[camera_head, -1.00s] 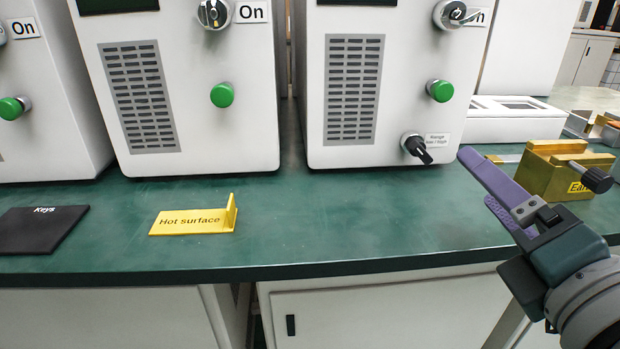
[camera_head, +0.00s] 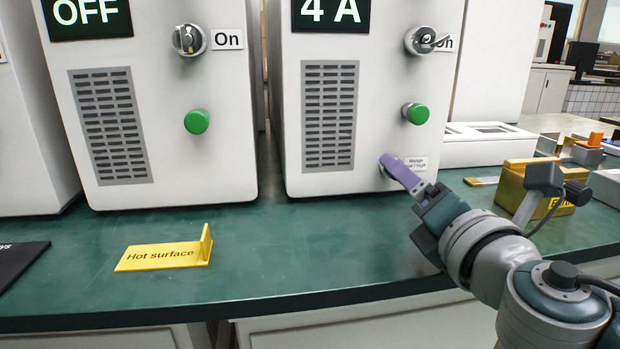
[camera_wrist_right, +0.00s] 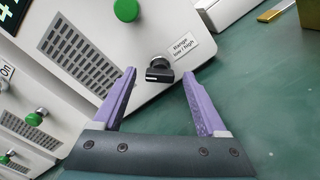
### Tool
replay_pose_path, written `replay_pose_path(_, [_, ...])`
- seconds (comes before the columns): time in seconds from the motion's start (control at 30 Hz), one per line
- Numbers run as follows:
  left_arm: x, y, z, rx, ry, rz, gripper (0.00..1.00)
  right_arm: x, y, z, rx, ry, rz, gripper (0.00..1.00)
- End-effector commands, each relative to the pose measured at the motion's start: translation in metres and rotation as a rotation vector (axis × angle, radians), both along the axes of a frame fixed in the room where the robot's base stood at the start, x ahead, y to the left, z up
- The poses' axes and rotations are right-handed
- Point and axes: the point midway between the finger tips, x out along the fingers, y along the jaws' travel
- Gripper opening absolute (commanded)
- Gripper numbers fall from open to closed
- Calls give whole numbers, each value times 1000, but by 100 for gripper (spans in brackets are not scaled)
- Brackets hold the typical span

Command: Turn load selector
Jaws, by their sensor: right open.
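The load selector is a black knob (camera_wrist_right: 159,69) on the lower front of a white cabinet (camera_head: 375,80), beside a label reading "Range low / high" (camera_wrist_right: 181,46). In the head view the knob is largely hidden behind my right gripper (camera_head: 392,168). In the right wrist view my right gripper (camera_wrist_right: 160,88) is open, with its purple fingers on either side of the knob's line. The knob sits between and slightly beyond the fingertips, and I cannot tell whether either finger touches it. My left gripper is not in view.
The cabinet's display (camera_head: 331,15) reads "4 A". A green button (camera_head: 416,113) and a key switch (camera_head: 422,40) sit above the knob. A yellow "Hot surface" sign (camera_head: 165,254) stands on the green bench (camera_head: 290,260). A brass block (camera_head: 520,190) is at right.

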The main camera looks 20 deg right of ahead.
Motion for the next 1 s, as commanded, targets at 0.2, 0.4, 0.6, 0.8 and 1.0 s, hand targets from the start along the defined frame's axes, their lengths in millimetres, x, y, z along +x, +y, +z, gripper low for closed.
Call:
replay_pose_path(0.2, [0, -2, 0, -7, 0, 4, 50, 0, 0, 0, 1, 0, 0, 73])
replay_pose_path(0.4, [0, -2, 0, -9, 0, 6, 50, 0, 0, 0, 1, 0, 0, 50])
replay_pose_path(0.6, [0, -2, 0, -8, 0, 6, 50, 0, 0, 0, 1, 0, -1, 28])
replay_pose_path(0.8, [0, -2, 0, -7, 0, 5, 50, 0, 0, 0, 1, 0, -1, 5])
replay_pose_path(1.0, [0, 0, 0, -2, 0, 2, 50, 0, 0, 0, 1, 0, -1, 0])
